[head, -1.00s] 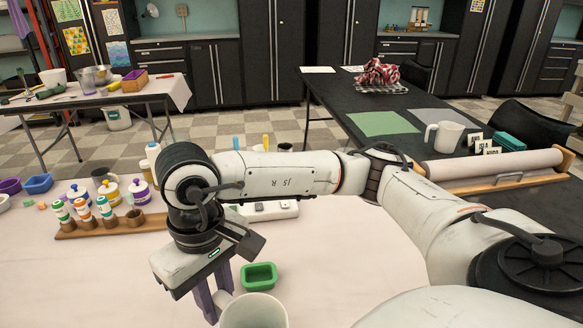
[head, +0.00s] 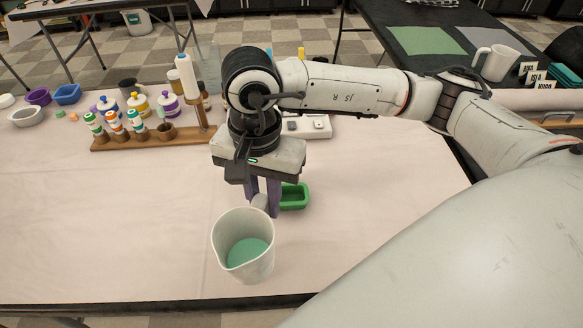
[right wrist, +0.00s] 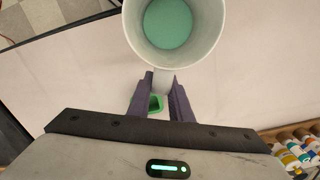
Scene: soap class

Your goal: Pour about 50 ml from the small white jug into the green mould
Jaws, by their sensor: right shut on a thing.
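The small white jug (head: 227,228) is in the head view near the table's front edge, about upright, with green liquid inside. In the right wrist view the jug (right wrist: 205,50) shows from above, its handle between my fingers. My right gripper (head: 263,197) is shut on that handle; it also shows in the right wrist view (right wrist: 164,90). The green mould (head: 296,196) is just behind and right of the fingers, partly hidden by them. A bit of the mould (right wrist: 156,103) shows between the fingers in the wrist view. My left gripper is not in view.
A wooden rack (head: 130,140) with several colour bottles stands at the left. A white device (head: 306,126) lies behind the mould. Small coloured bowls (head: 67,94) are at the far left. The pale tabletop is clear left of the jug and right of the mould.

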